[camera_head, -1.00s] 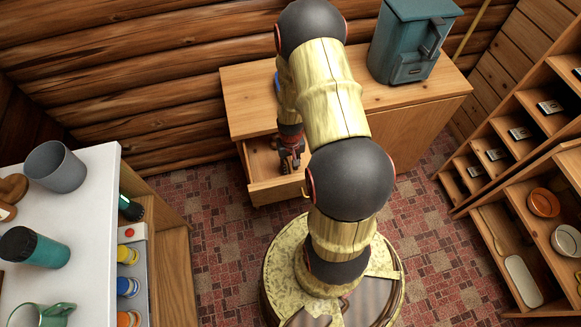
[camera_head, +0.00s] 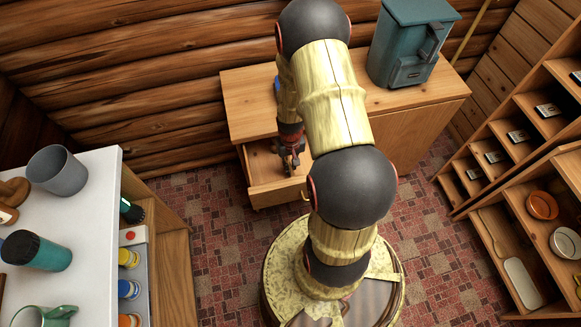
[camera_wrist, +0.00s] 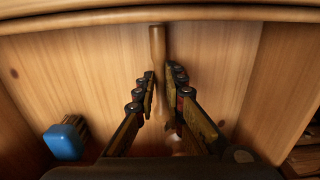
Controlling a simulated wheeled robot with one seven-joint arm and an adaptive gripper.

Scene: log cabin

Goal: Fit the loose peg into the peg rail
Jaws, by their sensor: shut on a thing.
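My gripper (camera_head: 290,168) reaches down into the open drawer (camera_head: 256,164) of the wooden cabinet. In the wrist view my gripper (camera_wrist: 162,78) has its two dark fingers close on either side of a slim light-wood peg (camera_wrist: 157,42), and is shut on it. The peg has a wider, rounded far end, and its near part is partly hidden between the fingers. It appears to be low in the drawer, over the wooden floor; I cannot tell whether it touches the floor. I cannot make out the peg rail in either view.
A blue-topped brush-like thing (camera_wrist: 66,139) lies left of my gripper in the wrist view. A teal canister (camera_head: 411,42) stands on the cabinet top (camera_head: 372,94). A white counter (camera_head: 88,200) with cups is at left; wooden shelves (camera_head: 520,205) are at right. Patterned floor lies between.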

